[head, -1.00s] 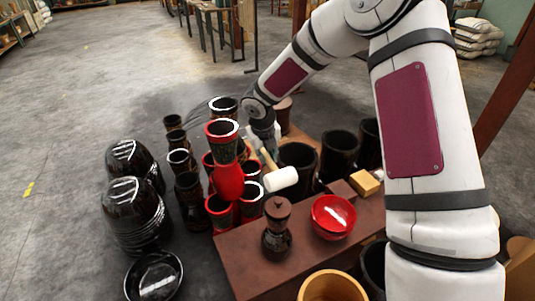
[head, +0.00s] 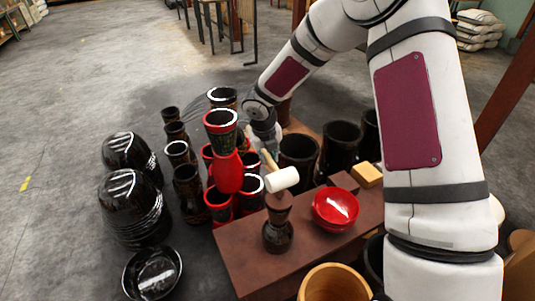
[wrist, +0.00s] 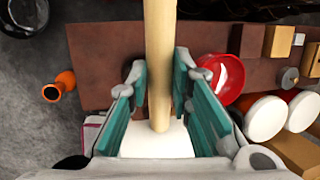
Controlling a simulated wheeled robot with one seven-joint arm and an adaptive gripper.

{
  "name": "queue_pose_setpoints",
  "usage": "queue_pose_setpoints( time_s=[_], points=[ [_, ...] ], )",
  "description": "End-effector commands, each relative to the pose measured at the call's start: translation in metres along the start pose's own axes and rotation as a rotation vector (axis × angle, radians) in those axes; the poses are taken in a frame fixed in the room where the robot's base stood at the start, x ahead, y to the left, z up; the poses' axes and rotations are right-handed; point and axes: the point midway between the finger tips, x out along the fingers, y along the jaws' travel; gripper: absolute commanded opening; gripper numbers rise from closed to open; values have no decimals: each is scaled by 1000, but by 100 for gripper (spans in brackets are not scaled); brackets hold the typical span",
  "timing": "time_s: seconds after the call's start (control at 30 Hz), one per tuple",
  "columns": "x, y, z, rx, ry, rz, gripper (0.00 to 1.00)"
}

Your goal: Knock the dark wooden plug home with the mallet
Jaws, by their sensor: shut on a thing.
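The mallet shows in the head view with its white head (head: 282,180) and pale wooden handle (head: 268,160). My gripper (wrist: 158,100) is shut on the handle, with a teal pad on each side of it. The dark wooden plug (head: 279,202) stands upright in the neck of a dark round-bodied vessel (head: 278,236) on the brown bench. The mallet head is just above the plug's top and overlaps it in the head view; I cannot tell whether they touch. The plug is not visible in the wrist view.
A red bowl (head: 335,209) and a yellow block (head: 367,175) sit on the brown bench (head: 240,255) to the right. Red and black goblet drums (head: 228,172) stand close on the left. Dark drums (head: 298,158) stand behind. Black stacked bowls (head: 131,205) are farther left.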

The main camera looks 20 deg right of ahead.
Motion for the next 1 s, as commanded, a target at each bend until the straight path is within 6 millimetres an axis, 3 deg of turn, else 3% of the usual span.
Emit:
queue_pose_setpoints(
  time_s=[0.03, 0.17, 0.7, 1.0],
  points=[
    [15, 4, -2, -4, 3, 0, 0],
    [41, 8, -8, -3, 3, 0, 0],
    [-3, -1, 0, 1, 1, 0, 0],
    [-4, -1, 1, 0, 2, 0, 0]
  ],
)
